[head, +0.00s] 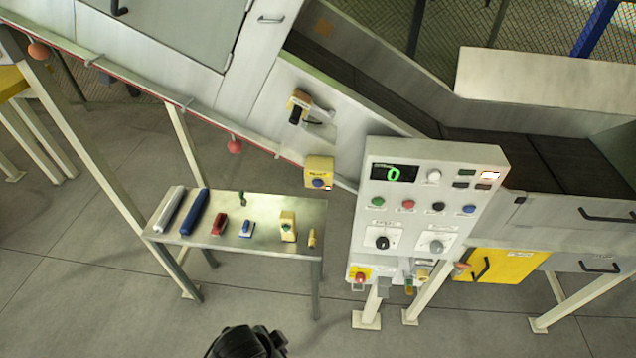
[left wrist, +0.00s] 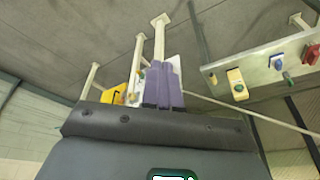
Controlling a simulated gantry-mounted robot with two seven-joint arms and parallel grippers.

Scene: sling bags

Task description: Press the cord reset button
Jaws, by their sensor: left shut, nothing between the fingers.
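The cord reset button is a blue button (head: 318,183) on a small yellow box (head: 320,166). The box is at the lower end of the red pull cord (head: 130,80), beside the conveyor frame and left of the control panel. My left gripper (left wrist: 164,88) shows in the left wrist view with its purple fingers shut and nothing between them. A dark rounded part, likely of my arm, shows at the bottom edge of the head view, well below the box. I cannot make out the yellow box in the left wrist view. My right gripper is not in view.
A grey control panel (head: 437,155) with several buttons and knobs stands right of the box. A metal table (head: 265,207) with several tools stands below left; it also shows in the left wrist view (left wrist: 262,72). Floor (head: 110,290) in front is clear.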

